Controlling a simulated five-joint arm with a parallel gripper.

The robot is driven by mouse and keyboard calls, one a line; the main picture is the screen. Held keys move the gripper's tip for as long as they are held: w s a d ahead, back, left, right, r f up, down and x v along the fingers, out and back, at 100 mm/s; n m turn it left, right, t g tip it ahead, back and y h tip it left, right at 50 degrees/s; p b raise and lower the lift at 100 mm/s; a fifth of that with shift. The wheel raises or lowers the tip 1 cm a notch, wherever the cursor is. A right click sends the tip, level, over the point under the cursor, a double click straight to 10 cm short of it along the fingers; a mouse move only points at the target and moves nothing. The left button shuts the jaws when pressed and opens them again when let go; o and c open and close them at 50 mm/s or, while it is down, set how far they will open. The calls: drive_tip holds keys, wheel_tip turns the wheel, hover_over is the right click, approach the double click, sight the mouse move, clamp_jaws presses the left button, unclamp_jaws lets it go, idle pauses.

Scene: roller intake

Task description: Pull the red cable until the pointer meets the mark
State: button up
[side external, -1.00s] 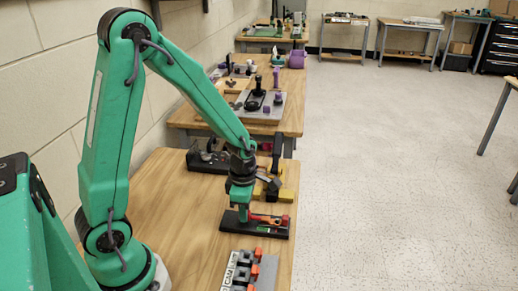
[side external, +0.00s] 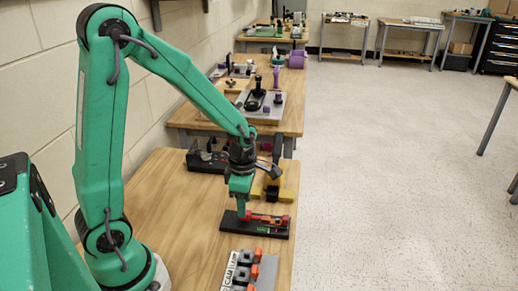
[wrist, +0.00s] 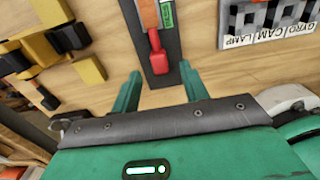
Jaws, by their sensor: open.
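The red cable end (wrist: 157,55) shows in the wrist view as a red pull piece on a dark base plate (wrist: 160,78). It lies ahead of my gripper (wrist: 160,88), between the lines of its two green fingers. The fingers are apart, with no contact visible. A green marking (wrist: 167,14) sits beside a grey and orange strip further along the plate. I cannot make out the pointer or whether it meets the mark. In the side view my gripper (side external: 242,212) is low over the left end of the black plate (side external: 270,234), near its red parts (side external: 283,221).
A grey block unit labelled "CAM LAMP" (side external: 240,271) with orange parts is near the plate at the front. Yellow and black parts (wrist: 70,40) lie on its other side. Bare wood (side external: 185,225) lies left of the plate.

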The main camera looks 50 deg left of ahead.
drive_tip(key=shift+r, duration=2.3)
drive_tip(key=shift+r, duration=0.1)
drive_tip(key=s+d+r+m+t, duration=0.1)
drive_tip(key=s+r+m, duration=0.4)
drive_tip(key=m, duration=0.8)
drive_tip(key=s+d+r+m+t, duration=0.1)
drive_tip(key=s+r+m+t, duration=0.3)
drive_tip(key=r+m, duration=0.4)
drive_tip(key=shift+s+d+r+m+t, duration=0.35)
drive_tip(key=shift+s+m, duration=0.25)
drive_tip(key=shift+m, duration=2.4)
